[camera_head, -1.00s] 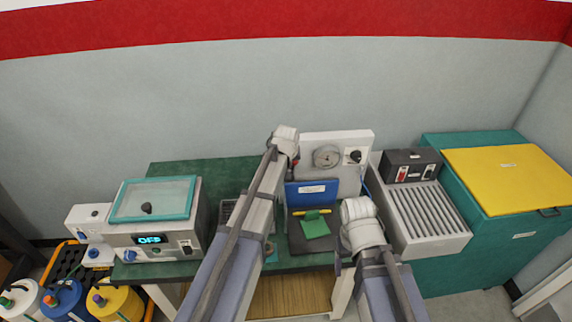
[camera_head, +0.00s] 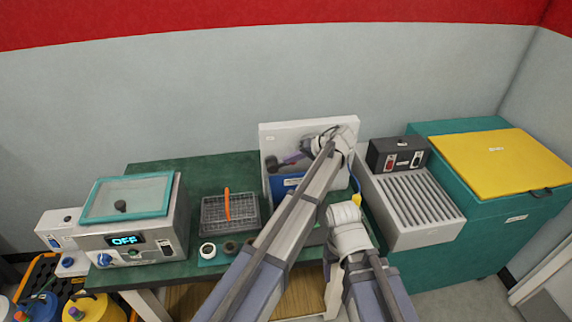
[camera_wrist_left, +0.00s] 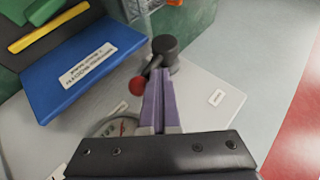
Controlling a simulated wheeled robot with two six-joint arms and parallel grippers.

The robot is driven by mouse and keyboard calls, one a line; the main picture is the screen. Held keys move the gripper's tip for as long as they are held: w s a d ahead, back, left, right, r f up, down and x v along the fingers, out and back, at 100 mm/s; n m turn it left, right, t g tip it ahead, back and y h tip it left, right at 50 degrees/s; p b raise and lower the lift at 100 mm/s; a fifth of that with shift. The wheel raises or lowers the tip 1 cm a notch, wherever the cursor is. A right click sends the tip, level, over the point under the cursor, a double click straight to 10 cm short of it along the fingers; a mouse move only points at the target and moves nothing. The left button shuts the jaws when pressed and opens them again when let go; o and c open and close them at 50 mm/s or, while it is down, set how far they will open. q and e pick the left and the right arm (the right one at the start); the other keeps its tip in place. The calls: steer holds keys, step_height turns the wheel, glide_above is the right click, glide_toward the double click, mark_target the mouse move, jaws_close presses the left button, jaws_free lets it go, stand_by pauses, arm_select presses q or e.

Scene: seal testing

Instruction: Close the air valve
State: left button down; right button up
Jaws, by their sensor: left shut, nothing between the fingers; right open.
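The air valve is a black knob with a lever ending in a red ball (camera_wrist_left: 137,86); its body (camera_wrist_left: 165,48) shows in the left wrist view on a white panel (camera_head: 282,133). In the head view it is at the panel's left side (camera_head: 272,164). My left gripper (camera_head: 289,159) reaches across the panel from the right. Its purple fingers (camera_wrist_left: 160,72) are shut and empty, tips close beside the lever; I cannot tell if they touch. The red ball is left of the fingers in the wrist view. My right gripper is near the panel's lower right, its fingers hidden behind its wrist.
A blue folder (camera_wrist_left: 82,72) stands before the panel. A gauge (camera_wrist_left: 117,126) lies near the left fingers. A rack (camera_head: 230,216) is left, beyond it a bath reading OFF (camera_head: 125,240). A ribbed grey unit (camera_head: 415,208) and a yellow-lidded teal cabinet (camera_head: 500,165) are right.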

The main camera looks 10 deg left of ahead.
arm_select(q)
steer(key=shift+w+d+f+b, duration=0.1)
steer(key=shift+d+f+b, duration=0.45)
steer(key=shift+f+b, duration=0.3)
arm_select(e)
steer(key=shift+f, duration=0.85)
arm_select(q)
steer(key=shift+d+f, duration=0.1)
steer(key=shift+f, duration=0.05)
arm_select(e)
steer(key=shift+s+f, duration=0.1)
